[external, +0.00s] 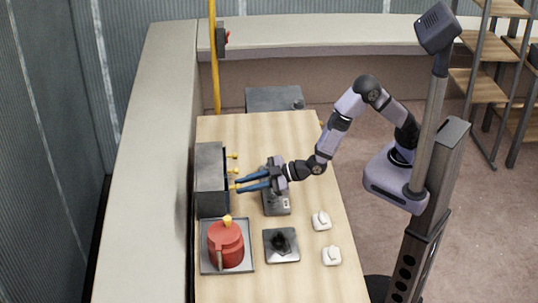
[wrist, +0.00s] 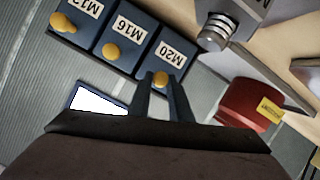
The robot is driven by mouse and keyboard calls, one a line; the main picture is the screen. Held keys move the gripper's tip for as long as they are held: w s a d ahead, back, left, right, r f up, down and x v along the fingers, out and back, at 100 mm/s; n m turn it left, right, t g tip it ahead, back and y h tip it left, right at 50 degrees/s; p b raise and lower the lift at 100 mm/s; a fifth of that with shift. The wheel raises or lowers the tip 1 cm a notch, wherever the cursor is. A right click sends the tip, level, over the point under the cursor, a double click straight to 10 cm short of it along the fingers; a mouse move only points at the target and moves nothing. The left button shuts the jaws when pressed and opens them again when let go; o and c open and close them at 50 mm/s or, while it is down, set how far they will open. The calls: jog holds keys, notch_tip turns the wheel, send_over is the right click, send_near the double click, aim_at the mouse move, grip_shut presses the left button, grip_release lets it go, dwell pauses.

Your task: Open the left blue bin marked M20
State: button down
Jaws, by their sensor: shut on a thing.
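A dark cabinet (external: 211,165) stands along the left of the wooden bench, with yellow knobs facing right. The wrist view shows its blue bin fronts in a row, with upside-down labels. The M20 bin (wrist: 168,60) is at the right end of the row in that view, beside the M16 bin (wrist: 122,42). My gripper (external: 238,185) reaches the cabinet's near end, its blue fingers level with the front. In the wrist view my gripper (wrist: 160,85) is shut on the yellow M20 knob (wrist: 161,77), which shows between the fingertips. The M20 front looks about in line with its neighbours.
A red pot (external: 226,245) sits on a grey tray (external: 248,265) just in front of the cabinet. A dark plate (external: 281,257) and two small white items (external: 321,221) lie to the right. A grey device (external: 277,204) is under my gripper's wrist.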

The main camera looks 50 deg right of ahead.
jog(key=shift+s+d+f+t+y+b, duration=0.35)
jog(key=shift+s+f+t+y+b, duration=0.15)
jog(key=shift+b, duration=1.55)
jog(key=shift+s+d+f+t+y+b, duration=0.35)
jog(key=shift+f+b, duration=0.25)
jog(key=shift+b, duration=1.45)
jog(key=shift+s+d+f+b, duration=0.25)
jog(key=shift+d+f+b, duration=0.15)
jog(key=shift+b, duration=0.05)
jog(key=c, duration=1.6)
grip_release()
jog(key=shift+r, duration=0.15)
jog(key=shift+b+v, duration=0.6)
jog(key=shift+v, duration=3.05)
